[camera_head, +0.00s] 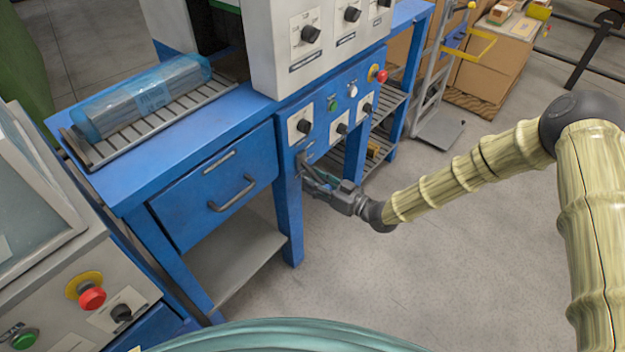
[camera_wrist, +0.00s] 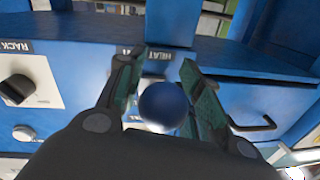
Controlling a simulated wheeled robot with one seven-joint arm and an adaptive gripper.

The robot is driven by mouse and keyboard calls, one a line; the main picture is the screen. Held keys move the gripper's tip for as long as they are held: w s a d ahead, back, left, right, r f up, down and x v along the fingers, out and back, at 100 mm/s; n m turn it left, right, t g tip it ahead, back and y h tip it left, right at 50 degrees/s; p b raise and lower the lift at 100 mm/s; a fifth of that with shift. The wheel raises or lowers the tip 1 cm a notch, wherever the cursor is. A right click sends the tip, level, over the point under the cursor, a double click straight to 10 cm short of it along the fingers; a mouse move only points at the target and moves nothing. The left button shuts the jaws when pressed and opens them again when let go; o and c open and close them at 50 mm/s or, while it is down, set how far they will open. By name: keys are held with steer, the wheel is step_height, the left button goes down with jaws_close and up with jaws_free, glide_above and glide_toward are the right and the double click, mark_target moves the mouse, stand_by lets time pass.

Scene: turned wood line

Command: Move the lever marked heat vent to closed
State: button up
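The lever shows in the wrist view as a dark blue ball knob (camera_wrist: 163,106); its shaft is hidden behind the knob. A dark label partly reading "HEAT" (camera_wrist: 158,55) is on the blue panel behind it. My gripper (camera_wrist: 164,57) has its fingers apart, one on each side of the knob. A narrow gap seems to show beside the knob, and I cannot tell whether either finger touches it.
The drawer handle (camera_head: 232,194) sticks out left of my gripper. Black knobs (camera_head: 304,126) and a red button (camera_head: 381,76) are on the panel above. A blue cylinder (camera_head: 145,95) lies on a rack on the bench. The floor in front is clear.

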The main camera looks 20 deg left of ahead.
steer(key=shift+w+a, duration=0.15)
steer(key=shift+a, duration=0.35)
jaws_close()
steer(key=shift+d+r, duration=0.1)
